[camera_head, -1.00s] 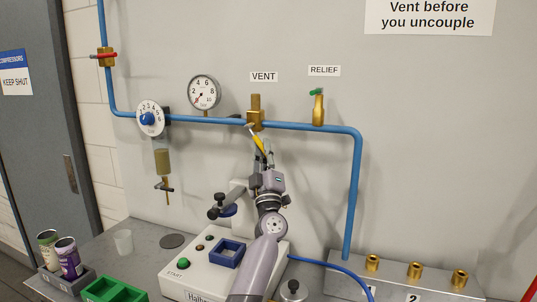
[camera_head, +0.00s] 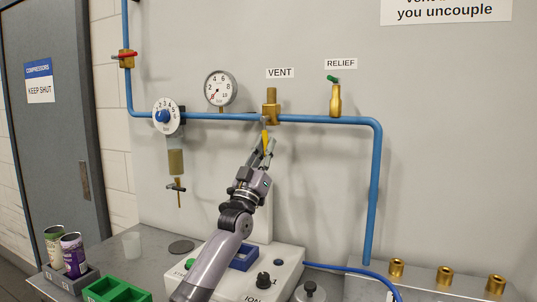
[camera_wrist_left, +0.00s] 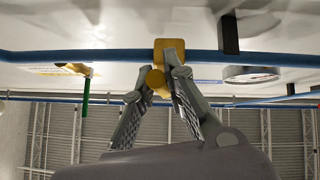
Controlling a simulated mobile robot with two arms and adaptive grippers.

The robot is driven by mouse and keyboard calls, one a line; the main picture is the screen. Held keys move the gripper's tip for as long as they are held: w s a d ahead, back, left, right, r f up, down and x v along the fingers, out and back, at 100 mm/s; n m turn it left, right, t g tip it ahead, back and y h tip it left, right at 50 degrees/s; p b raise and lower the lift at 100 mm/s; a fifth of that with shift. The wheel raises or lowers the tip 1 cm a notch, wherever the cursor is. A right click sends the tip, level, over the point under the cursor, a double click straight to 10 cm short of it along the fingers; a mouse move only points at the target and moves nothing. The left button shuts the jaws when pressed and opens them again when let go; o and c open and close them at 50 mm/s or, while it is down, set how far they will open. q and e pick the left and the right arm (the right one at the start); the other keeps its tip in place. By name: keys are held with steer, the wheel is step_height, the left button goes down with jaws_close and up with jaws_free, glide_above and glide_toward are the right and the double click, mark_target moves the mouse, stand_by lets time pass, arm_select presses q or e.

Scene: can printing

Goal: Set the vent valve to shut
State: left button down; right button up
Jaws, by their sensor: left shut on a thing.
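The vent valve (camera_head: 271,108) is a brass body on the blue pipe under the VENT label (camera_head: 280,73). Its yellow lever (camera_head: 265,139) hangs down from the pipe, nearly upright. My left gripper (camera_head: 266,149) reaches up from below and is shut on the lever. The fingers hide the lever's lower end. In the left wrist view, the brass valve (camera_wrist_left: 173,47) stands at the pipe just beyond the fingertips (camera_wrist_left: 155,88). My right gripper is in neither view.
The relief valve (camera_head: 335,98) is to the right on the same pipe. A gauge (camera_head: 220,88) and a regulator dial (camera_head: 166,116) are to the left. Below are a white machine (camera_head: 245,285), a green tray (camera_head: 115,290), cans (camera_head: 73,255) and brass couplings (camera_head: 445,276).

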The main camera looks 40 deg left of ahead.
arm_select(q)
steer(key=shift+w+d+f, duration=0.1)
steer(key=shift+w+f, duration=0.05)
steer(key=shift+f, duration=0.2)
steer(key=c, duration=2.1)
jaws_free()
steer(key=o, duration=0.5)
steer(key=shift+s+r, duration=0.2)
steer(key=shift+r, duration=0.1)
steer(key=v, duration=1.2)
steer(key=shift+c, duration=0.4)
